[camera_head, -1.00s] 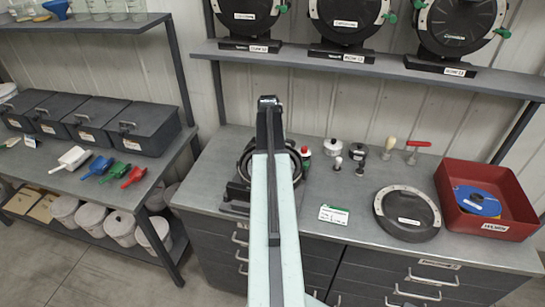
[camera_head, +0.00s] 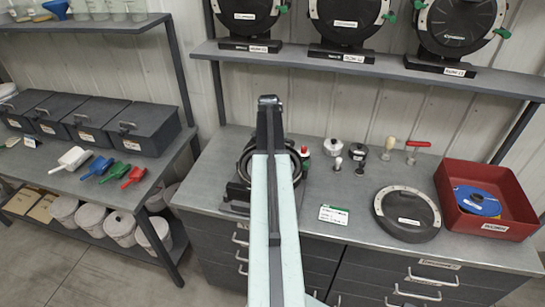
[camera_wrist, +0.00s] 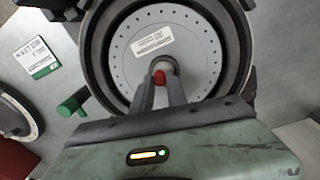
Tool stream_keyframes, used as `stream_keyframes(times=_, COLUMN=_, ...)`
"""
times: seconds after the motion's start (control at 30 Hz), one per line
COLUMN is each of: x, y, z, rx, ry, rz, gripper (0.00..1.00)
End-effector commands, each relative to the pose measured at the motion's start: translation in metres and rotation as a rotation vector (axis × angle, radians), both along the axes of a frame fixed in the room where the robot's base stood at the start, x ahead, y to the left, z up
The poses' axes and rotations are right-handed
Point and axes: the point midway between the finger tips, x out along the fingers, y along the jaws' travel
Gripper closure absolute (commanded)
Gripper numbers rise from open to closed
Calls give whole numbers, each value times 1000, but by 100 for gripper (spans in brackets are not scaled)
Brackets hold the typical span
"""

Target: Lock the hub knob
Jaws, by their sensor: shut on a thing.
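The seed meter shows in the wrist view as a black round housing (camera_wrist: 103,60) with a light grey, holed disc (camera_wrist: 135,72) inside. The hub knob (camera_wrist: 158,77) is at the disc's centre; a red part of it shows between the fingers. My gripper (camera_wrist: 161,78) is shut on the hub knob, with one finger on each side. The fingers hide part of the knob, so I cannot tell its full turn position. In the head view my arm covers most of the meter (camera_head: 240,172), and the knob is hidden.
A green handle (camera_wrist: 72,103) stands beside the housing in the wrist view. On the bench are a green-and-white card (camera_head: 333,214), a round black cover (camera_head: 407,213), a red bin (camera_head: 485,200) with a blue disc, and several small tools. Shelved meters (camera_head: 345,22) stand above.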

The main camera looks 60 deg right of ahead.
Motion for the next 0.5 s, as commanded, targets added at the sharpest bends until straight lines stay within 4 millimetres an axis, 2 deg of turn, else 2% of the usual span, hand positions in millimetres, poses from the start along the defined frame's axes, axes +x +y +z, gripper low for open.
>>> stream_keyframes(times=0.2, x=1, y=0, z=0, rx=-1, ry=-1, rz=1, gripper=100)
stream_keyframes(times=0.23, x=1, y=0, z=0, rx=-1, ry=-1, rz=1, gripper=76)
stream_keyframes(times=0.3, x=1, y=0, z=0, rx=-1, ry=-1, rz=1, gripper=60)
stream_keyframes(times=0.5, x=1, y=0, z=0, rx=-1, ry=0, rz=2, gripper=60)
